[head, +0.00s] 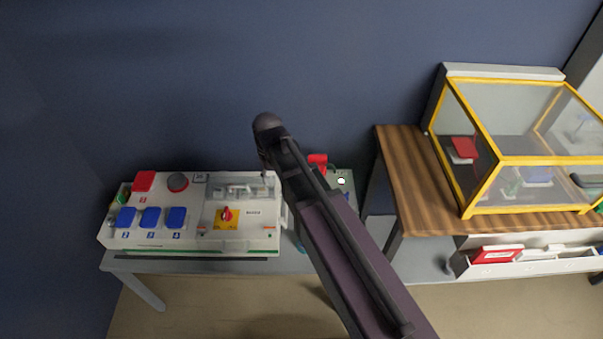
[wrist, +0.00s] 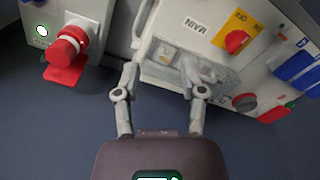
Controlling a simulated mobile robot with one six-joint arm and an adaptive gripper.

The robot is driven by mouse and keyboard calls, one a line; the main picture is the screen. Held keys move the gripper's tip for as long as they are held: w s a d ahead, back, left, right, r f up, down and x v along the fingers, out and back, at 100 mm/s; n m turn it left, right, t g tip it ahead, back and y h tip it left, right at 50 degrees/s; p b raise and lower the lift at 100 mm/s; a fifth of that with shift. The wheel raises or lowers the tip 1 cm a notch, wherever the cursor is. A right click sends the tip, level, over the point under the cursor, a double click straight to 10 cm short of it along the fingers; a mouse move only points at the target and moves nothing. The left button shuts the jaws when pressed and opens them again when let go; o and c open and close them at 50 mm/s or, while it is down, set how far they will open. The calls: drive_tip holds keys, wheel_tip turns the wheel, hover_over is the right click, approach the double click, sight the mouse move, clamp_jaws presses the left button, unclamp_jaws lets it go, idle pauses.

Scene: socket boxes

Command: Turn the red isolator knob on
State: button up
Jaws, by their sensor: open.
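The red isolator knob (head: 226,214) sits on a yellow plate on the front of the white panel box (head: 130,240) at the left. The knob also shows in the wrist view (wrist: 236,40), on its yellow plate with ON and OFF lettering, beside a MAIN label. I cannot tell which mark it points to. My gripper (wrist: 160,78) is open and empty in the wrist view. Its fingers are to the lower left of the knob, on either side of a grey, see-through part (wrist: 172,58) of the panel; contact is unclear. In the head view my arm hides most of the gripper.
A red plug (wrist: 66,48) stands on a neighbouring box. A wooden table (head: 400,185) with a yellow-framed clear case (head: 500,185) is at the right.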

drive_tip(key=s+d+r+m+p, duration=0.1)
drive_tip(key=d+m, duration=0.1)
drive_tip(key=d, duration=0.6)
drive_tip(key=shift+d+r, duration=0.2)
drive_tip(key=shift+d, duration=0.15)
drive_tip(key=o, duration=0.7)
drive_tip(key=shift+c, duration=0.2)
drive_tip(key=n+b, duration=0.4)
drive_tip(key=n, duration=1)
hover_over(226, 214)
drive_tip(key=a, duration=0.1)
wheel_tip(226, 214, down, 4)
drive_tip(key=shift+w, duration=0.4)
drive_tip(key=shift+f, duration=0.1)
wheel_tip(226, 214, down, 14)
drive_tip(key=b, duration=1.3)
drive_tip(key=shift+r, duration=0.25)
